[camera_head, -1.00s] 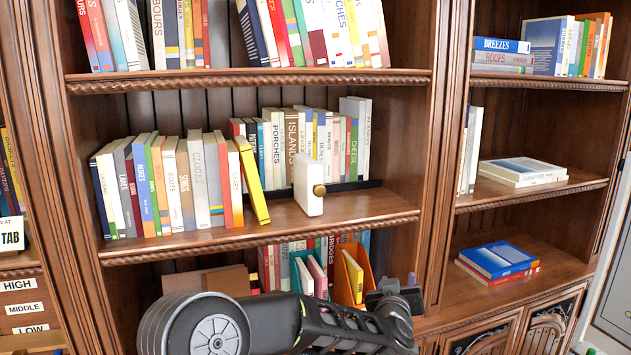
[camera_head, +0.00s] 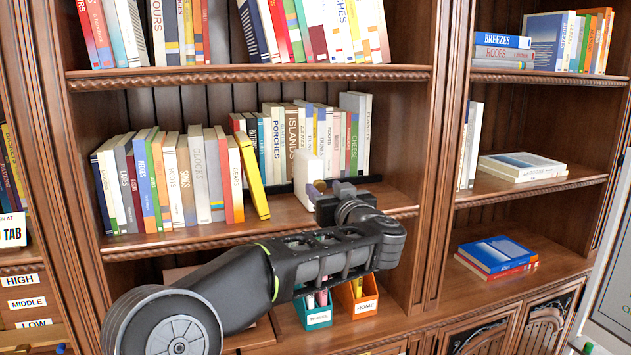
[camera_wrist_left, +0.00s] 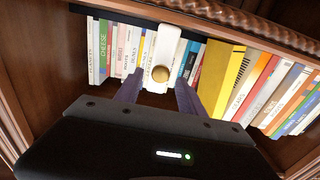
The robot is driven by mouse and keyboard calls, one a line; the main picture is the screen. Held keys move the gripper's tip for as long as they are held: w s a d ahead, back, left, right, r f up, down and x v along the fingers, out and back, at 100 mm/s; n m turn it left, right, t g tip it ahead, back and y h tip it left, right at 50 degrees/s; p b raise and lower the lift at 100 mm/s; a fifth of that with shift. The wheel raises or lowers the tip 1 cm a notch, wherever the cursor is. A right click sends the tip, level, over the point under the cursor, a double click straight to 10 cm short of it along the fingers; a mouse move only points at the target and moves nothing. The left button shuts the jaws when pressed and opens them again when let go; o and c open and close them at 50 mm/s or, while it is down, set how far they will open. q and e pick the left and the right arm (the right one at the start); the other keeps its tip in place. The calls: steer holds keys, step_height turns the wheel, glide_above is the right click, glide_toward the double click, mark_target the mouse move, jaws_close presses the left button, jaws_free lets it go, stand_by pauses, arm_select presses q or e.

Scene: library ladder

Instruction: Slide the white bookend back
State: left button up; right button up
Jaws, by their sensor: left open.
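The white bookend (camera_head: 307,170) stands upright on the middle shelf, in front of the back row of books and right of the leaning yellow book (camera_head: 252,177). It has a round brass knob (camera_wrist_left: 160,74), which shows clearly in the left wrist view. My left gripper (camera_head: 331,190) is at the front of the middle shelf, at the bookend's front. In the left wrist view its two fingers (camera_wrist_left: 158,92) are apart, one on each side of the bookend and knob. Whether they touch it I cannot tell. My right gripper is not in view.
A row of upright books (camera_head: 170,182) fills the shelf's left part. A dark rail (camera_head: 358,181) runs along the shelf behind the bookend. The shelf's right end (camera_head: 390,198) is bare. Teal and orange boxes (camera_head: 358,302) stand on the shelf below.

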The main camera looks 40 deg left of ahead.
mark_target(315, 181)
arm_select(q)
steer(key=p+x, duration=0.1)
steer(key=x, duration=0.5)
steer(key=shift+w+a+p, duration=0.2)
steer(key=shift+a+p, duration=0.1)
steer(key=shift+a, duration=0.05)
steer(key=shift+c, duration=0.5)
jaws_close()
stand_by(0.6)
